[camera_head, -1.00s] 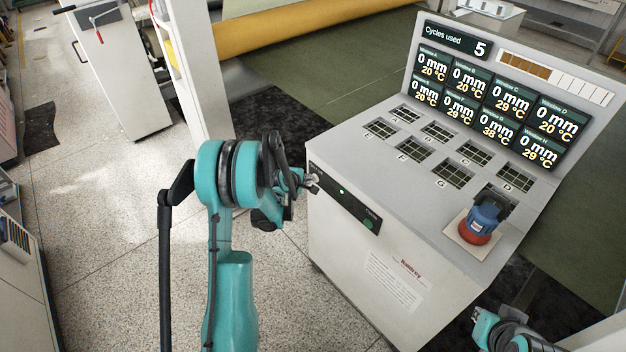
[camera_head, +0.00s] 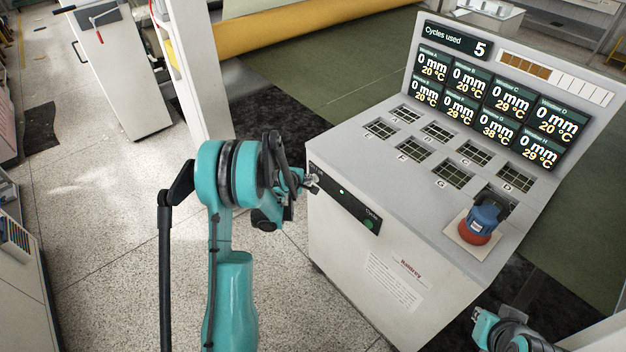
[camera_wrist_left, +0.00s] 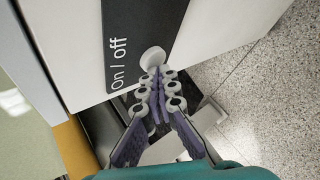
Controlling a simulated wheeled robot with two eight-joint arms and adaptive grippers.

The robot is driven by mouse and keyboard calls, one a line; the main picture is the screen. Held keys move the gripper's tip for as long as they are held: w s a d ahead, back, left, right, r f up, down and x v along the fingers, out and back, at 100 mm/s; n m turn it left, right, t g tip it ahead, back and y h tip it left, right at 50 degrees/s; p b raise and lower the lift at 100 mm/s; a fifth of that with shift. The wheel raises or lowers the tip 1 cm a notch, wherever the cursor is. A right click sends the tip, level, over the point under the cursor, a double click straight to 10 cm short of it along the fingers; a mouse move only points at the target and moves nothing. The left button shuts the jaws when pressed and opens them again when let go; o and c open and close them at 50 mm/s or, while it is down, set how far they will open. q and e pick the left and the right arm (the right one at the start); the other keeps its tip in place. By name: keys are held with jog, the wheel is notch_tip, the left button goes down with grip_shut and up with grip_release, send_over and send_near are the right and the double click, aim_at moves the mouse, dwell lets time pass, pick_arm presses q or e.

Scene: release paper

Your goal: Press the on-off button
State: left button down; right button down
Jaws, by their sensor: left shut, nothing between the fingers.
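The on-off button (camera_wrist_left: 153,57) is a pale round knob beside the "On / off" lettering on a dark panel (camera_wrist_left: 140,25) in the left wrist view. The panel also shows on the machine's front in the head view (camera_head: 352,205), with a small lit green lamp and a green cycle button (camera_head: 369,224). My left gripper (camera_wrist_left: 156,76) is shut and empty, its fingertips at the button's lower edge. They look to be touching it or very close. In the head view the left gripper (camera_head: 311,182) is at the panel's left end and hides the button. Only part of my right arm shows, at bottom right.
The white machine (camera_head: 370,286) has several gridded windows on top and a display (camera_head: 456,41) reading "Cycles used 5". A blue and red object (camera_head: 480,222) stands on a pad at its right. Speckled floor (camera_head: 110,230) is clear at left.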

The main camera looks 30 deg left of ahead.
pick_arm(q)
jog(key=shift+w+d, duration=0.1)
jog(key=shift+w, duration=0.05)
jog(key=shift+w+d, duration=0.1)
jog(key=shift+w, duration=0.1)
dwell(0.3)
jog(key=shift+s+b, duration=0.2)
jog(key=shift+b, duration=0.2)
jog(key=s+a+b, duration=0.1)
jog(key=s+a, duration=0.1)
jog(key=s, duration=0.3)
jog(key=shift+s+a, duration=0.25)
jog(key=shift+s, duration=0.1)
